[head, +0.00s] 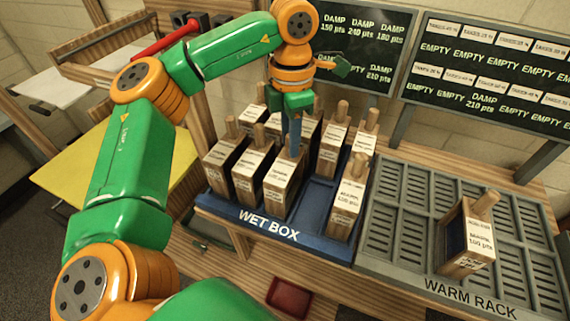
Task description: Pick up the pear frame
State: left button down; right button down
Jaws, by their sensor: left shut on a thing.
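Several wooden frames with pegs on top and pale labels stand upright in the blue wet box (276,232). My left gripper (294,140) reaches down from above, shut at the top of a front-row frame (278,183). That frame is in line with its neighbours, and I cannot tell whether it is lifted. Its small label text is too blurred to read, so I cannot tell which frame is the pear one. The gripper partly hides the frames behind it. My right gripper is not in view.
An empty slot lies right of the held frame, before another front-row frame (346,206). The grey warm rack (395,235) at right holds one frame (467,240) and is otherwise clear. Dark boards (490,75) stand behind. A red tray (289,297) sits below.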

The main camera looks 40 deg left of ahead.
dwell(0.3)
pick_arm(q)
jog(key=shift+r, duration=0.3)
notch_tip(320, 180, up, 9)
jog(key=p, duration=0.2)
jog(key=shift+p, duration=0.4)
notch_tip(320, 180, up, 11)
jog(key=p, duration=1.1)
